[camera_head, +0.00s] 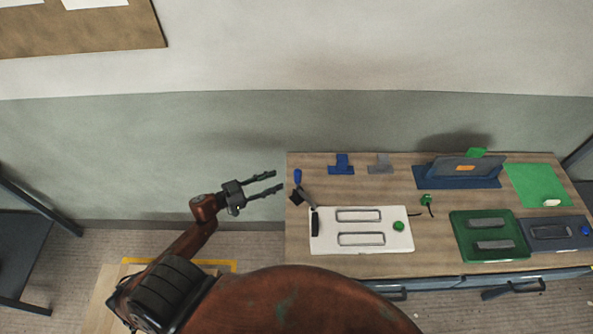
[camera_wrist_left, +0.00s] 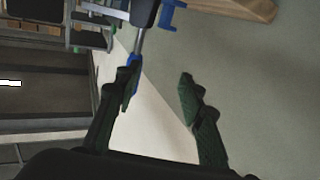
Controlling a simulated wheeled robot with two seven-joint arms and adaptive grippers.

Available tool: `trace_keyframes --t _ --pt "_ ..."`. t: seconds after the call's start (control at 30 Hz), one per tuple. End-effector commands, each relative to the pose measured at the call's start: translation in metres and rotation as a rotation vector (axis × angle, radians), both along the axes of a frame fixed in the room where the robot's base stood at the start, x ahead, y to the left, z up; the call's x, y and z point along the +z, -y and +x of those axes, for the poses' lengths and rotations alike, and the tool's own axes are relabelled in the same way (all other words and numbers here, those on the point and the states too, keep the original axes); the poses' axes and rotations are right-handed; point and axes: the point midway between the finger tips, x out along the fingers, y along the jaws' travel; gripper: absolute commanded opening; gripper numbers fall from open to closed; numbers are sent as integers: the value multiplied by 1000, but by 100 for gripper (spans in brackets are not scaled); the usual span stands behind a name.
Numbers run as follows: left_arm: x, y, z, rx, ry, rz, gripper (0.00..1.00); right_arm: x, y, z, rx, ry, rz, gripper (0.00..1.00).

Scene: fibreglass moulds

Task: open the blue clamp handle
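The blue clamp handle (camera_head: 297,176) stands up at the left end of the table, above a dark clamp body (camera_head: 297,196). My left gripper (camera_head: 277,181) is open just left of the handle, with its two fingers pointing toward it and nothing between them. In the left wrist view the open fingers (camera_wrist_left: 158,82) show with a gap. There the blue grip (camera_wrist_left: 134,60) on a grey rod lies by the left finger, which partly covers it. I cannot tell whether they touch. My right gripper is not in view.
A white mould plate (camera_head: 375,249) with a black handle lies right of the clamp. Behind are a blue bracket (camera_head: 341,167) and a grey bracket (camera_head: 380,167). A green mould (camera_head: 490,256) and blue stand (camera_head: 458,183) are further right. The wall is behind.

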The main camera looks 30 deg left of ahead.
Motion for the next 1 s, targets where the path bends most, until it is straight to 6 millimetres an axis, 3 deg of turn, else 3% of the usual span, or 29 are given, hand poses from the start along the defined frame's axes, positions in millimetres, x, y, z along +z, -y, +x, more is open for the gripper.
trace_keyframes --t 0.03,0.1,0.2,0.7,1.0 --pt "21 10 -4 -49 16 -3 36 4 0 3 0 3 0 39" --pt "38 21 -8 -98 26 -10 36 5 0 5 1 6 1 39" --pt "48 31 -7 -130 32 -14 36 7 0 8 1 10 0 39" --pt "49 74 43 -128 33 -16 36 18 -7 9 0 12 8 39" --pt "47 78 48 -127 31 -15 36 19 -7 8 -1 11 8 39"
